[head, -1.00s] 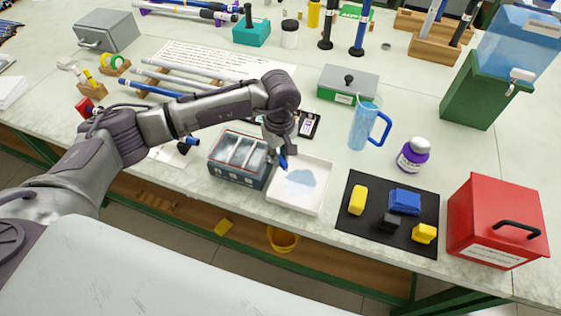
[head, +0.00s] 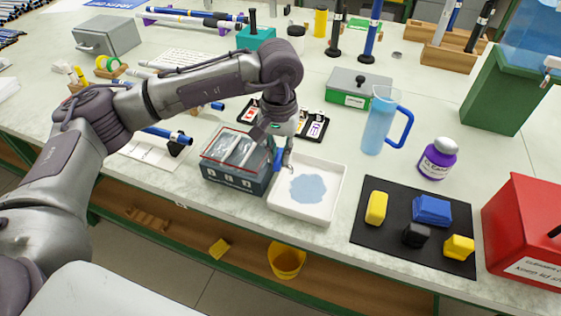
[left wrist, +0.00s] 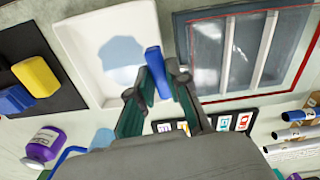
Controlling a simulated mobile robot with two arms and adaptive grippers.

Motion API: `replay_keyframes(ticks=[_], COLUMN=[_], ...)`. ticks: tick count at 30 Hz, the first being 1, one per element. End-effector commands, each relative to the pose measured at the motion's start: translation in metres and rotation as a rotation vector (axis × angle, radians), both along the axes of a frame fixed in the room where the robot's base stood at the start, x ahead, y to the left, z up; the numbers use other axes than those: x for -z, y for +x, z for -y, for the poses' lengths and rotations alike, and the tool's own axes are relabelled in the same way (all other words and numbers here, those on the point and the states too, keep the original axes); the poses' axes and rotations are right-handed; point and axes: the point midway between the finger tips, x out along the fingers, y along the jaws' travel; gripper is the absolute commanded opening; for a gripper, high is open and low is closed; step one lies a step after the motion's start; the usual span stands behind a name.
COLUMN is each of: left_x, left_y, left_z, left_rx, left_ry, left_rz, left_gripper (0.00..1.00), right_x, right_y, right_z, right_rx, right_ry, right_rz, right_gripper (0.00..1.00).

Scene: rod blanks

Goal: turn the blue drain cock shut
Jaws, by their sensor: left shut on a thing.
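The blue drain cock (head: 277,159) is at the right end of a dark grey tank (head: 232,176) with a red-rimmed, divided top. My left gripper (head: 281,150) reaches down from above and is shut on the cock. In the left wrist view the cock's blue lever (left wrist: 153,62) shows between the two fingers (left wrist: 159,88) and sticks out past their tips. The cock's body is mostly hidden by the fingers. A white tray (head: 333,192) beside the tank holds a pale blue puddle (head: 308,188). My right gripper is not in view.
A black mat (head: 366,238) with yellow, blue and black blocks lies right of the tray. A blue jug (head: 378,128), a purple-labelled jar (head: 437,160) and a green-fronted box (head: 358,90) stand behind. A card tray (head: 318,127) lies close behind the gripper.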

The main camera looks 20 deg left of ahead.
Motion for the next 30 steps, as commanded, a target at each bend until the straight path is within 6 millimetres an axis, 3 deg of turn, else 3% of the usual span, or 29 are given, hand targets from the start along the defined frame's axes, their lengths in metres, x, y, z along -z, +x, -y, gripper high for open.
replay_keyframes(ticks=[9, 25, 26, 30], left_x=[0.0, -0.002, -0.002, -0.002], left_y=[0.001, 0.001, 0.001, 0.001], left_z=[-0.002, -0.002, -0.002, -0.002], left_rx=[0.11, 0.13, 0.13, 0.129], left_ry=[0.0, -0.001, -0.001, -0.001], left_rz=[0.004, 0.005, 0.005, 0.003], left_gripper=[0.0, 0.0, 0.21, 0.42], right_x=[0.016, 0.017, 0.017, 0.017], right_y=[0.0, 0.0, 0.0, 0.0], right_z=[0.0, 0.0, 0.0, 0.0], right_rx=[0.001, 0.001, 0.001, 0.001], right_ry=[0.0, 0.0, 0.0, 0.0], right_rz=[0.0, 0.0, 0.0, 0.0], right_gripper=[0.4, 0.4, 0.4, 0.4])
